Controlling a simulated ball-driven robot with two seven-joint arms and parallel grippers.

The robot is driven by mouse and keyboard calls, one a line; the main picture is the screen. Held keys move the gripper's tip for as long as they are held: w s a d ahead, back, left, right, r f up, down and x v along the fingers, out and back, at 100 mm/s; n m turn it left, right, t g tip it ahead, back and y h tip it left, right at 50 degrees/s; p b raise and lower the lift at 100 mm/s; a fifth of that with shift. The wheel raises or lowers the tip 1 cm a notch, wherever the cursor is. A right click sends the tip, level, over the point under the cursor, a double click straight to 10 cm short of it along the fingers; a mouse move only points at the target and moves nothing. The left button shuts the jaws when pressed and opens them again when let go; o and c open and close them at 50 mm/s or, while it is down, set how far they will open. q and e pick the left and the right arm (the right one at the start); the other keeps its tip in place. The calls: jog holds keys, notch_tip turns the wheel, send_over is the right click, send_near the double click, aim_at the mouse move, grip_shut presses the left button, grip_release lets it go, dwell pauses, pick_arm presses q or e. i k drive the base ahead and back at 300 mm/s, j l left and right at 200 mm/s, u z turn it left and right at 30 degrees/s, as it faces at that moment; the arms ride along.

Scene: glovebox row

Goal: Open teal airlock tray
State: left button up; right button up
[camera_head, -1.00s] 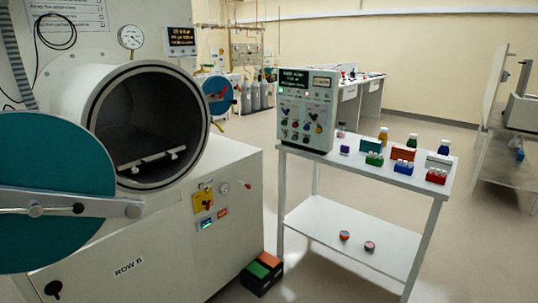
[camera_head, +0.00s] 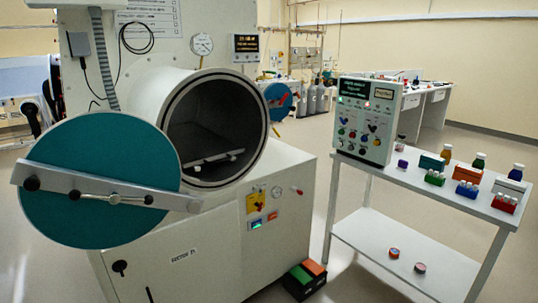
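The teal airlock door (camera_head: 110,165) is a round disc with a grey bar and handle (camera_head: 115,199) across it. It stands swung out to the left of the round airlock opening (camera_head: 215,125). Inside the dark chamber lies a tray (camera_head: 212,158) with a pale bar-shaped handle at its front. The tray sits within the chamber, and its rear part is in shadow. Neither of my grippers shows in the head view.
A white cart (camera_head: 400,190) stands on the right with a control box (camera_head: 364,120), bottles and small coloured racks. A black box with green and orange parts (camera_head: 303,281) sits on the floor by the cabinet (camera_head: 270,225). Open floor lies at the far left.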

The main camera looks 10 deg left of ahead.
aim_at(191, 140)
jog(key=u, duration=1.35)
